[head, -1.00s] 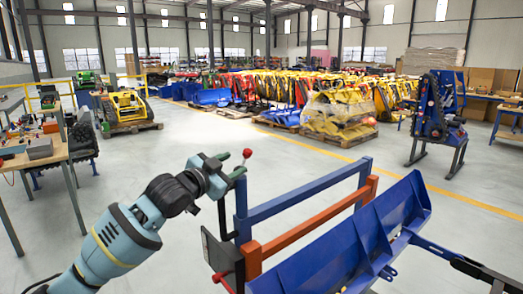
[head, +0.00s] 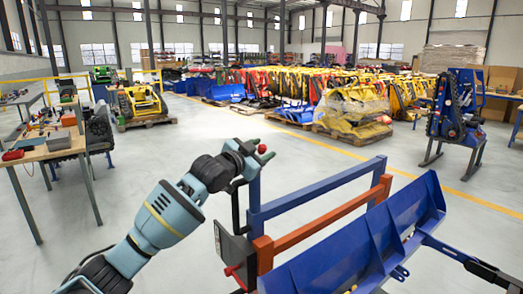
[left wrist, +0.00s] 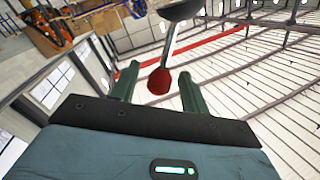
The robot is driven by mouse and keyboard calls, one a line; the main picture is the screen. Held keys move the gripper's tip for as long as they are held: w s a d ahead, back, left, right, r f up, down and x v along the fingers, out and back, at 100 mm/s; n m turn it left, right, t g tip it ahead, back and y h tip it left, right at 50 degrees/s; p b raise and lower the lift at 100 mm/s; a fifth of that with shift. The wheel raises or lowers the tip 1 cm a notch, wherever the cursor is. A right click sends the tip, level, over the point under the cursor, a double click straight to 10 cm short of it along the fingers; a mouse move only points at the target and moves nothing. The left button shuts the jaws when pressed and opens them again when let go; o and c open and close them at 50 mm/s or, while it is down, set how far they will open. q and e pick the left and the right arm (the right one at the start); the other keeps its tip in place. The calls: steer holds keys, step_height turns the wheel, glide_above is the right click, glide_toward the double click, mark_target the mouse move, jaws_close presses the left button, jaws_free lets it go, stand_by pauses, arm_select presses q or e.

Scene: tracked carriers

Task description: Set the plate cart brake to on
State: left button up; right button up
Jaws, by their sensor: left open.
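The plate cart has a blue upper rail (head: 320,186), an orange rail (head: 325,218) below it and a long blue trough (head: 365,240). A lever with a red ball knob (head: 262,149) stands at its left end. My left gripper (head: 258,153) is at the knob, its green fingers open. In the left wrist view the red knob (left wrist: 159,81) lies between the open fingers (left wrist: 156,90), with gaps on both sides. The lever's shaft runs up from it to a dark part. My right gripper is not in view.
A dark panel (head: 234,252) and a red handle are low on the cart's left end. A workbench with tools (head: 50,152) is at the left. A blue machine on a stand (head: 455,115) is at the right. Open floor lies behind the cart.

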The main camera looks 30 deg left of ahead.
arm_select(q)
steer(key=shift+w, duration=0.35)
steer(key=shift+c, duration=0.2)
jaws_close()
